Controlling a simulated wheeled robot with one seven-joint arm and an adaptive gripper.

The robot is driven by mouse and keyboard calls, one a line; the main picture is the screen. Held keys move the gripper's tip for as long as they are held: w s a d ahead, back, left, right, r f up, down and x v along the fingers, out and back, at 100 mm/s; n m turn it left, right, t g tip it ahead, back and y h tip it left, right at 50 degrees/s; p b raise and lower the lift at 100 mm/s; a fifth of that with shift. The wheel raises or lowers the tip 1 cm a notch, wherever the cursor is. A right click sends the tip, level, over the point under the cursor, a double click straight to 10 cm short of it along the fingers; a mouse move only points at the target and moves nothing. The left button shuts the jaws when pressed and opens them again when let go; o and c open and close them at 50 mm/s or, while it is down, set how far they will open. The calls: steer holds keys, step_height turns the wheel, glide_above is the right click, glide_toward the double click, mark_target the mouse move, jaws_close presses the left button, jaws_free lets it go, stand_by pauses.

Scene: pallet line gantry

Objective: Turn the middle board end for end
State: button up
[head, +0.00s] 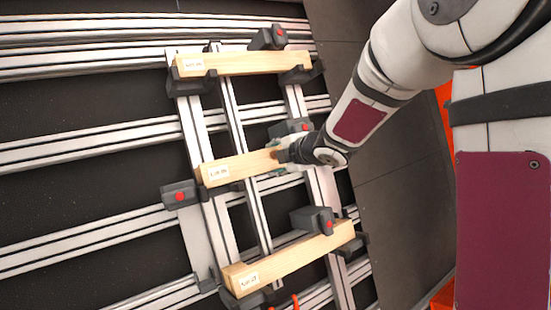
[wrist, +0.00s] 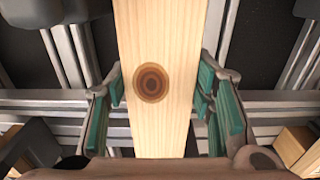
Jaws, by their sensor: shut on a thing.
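The middle board (head: 238,165) is pale wood with a white label on its left end. In the head view it lies across the light rails, between two other boards. My gripper (head: 287,153) is at its right end, shut on it; the arm hides part of that end. In the wrist view the middle board (wrist: 155,35) runs up the picture between the green-padded fingers of my gripper (wrist: 160,95). A dark round knot shows on its top face. Whether the board touches the rails is hard to tell.
The far board (head: 240,63) and the near board (head: 290,257) lie across the same rails, each by dark clamps. A dark clamp with a red button (head: 180,196) stands left of the middle board's labelled end. Another such clamp (head: 293,129) is close behind my gripper.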

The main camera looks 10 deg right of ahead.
stand_by(0.3)
steer(key=o, duration=1.4)
steer(key=shift+s+f, duration=0.1)
steer(key=v, duration=1.2)
